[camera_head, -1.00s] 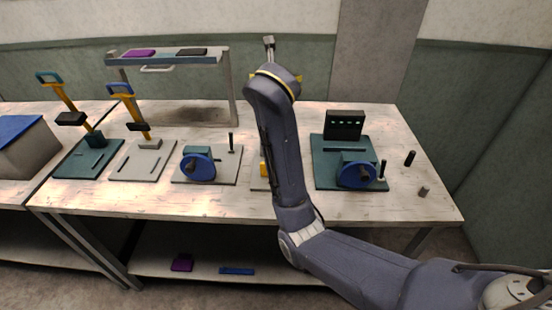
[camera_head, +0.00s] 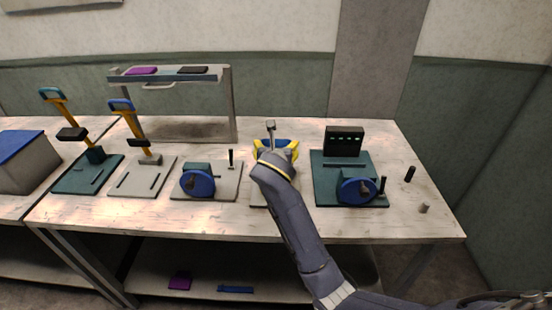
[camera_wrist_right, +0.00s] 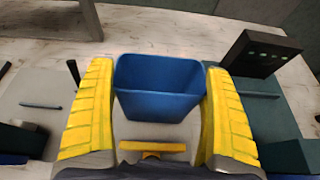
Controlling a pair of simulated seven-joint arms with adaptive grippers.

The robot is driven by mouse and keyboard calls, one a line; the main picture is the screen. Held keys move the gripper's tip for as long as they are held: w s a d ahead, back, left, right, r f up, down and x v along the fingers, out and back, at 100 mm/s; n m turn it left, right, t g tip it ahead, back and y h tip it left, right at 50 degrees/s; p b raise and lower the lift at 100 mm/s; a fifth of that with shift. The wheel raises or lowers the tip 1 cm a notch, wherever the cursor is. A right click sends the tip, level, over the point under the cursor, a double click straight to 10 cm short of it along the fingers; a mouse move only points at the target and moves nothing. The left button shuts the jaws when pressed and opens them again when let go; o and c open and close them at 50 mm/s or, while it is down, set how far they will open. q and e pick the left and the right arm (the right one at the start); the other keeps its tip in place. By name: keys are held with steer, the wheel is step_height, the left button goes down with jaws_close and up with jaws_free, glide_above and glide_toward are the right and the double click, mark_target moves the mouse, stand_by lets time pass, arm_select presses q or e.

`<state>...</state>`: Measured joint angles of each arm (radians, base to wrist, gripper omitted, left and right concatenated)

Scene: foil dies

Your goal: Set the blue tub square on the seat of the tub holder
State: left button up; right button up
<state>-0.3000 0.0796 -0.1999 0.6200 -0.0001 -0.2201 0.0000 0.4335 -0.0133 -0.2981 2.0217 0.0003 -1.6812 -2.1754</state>
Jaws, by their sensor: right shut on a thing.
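The blue tub (camera_wrist_right: 158,95) is between the two yellow fingers of my right gripper (camera_wrist_right: 158,72) in the right wrist view. The gripper is shut on it, and the tub's open top faces the camera. In the head view the tub (camera_head: 284,143) is mostly hidden by my right gripper (camera_head: 275,148). The tub is over a pale grey plate (camera_head: 259,196) with a yellow bar (camera_wrist_right: 152,147), which looks like the tub holder. The seat under the tub is hidden. I cannot tell whether the tub touches it. My left gripper is not in view.
A teal plate (camera_head: 326,188) with a black panel (camera_head: 344,141) and blue wheel stands right of the tub. A grey plate with another blue wheel (camera_head: 197,183) stands left. A raised shelf (camera_head: 168,77) is at the back left.

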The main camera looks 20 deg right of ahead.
steer(key=shift+f, duration=2.1)
steer(key=shift+f, duration=0.1)
steer(key=o, duration=1)
steer(key=shift+c, duration=0.2)
steer(key=v, duration=1.2)
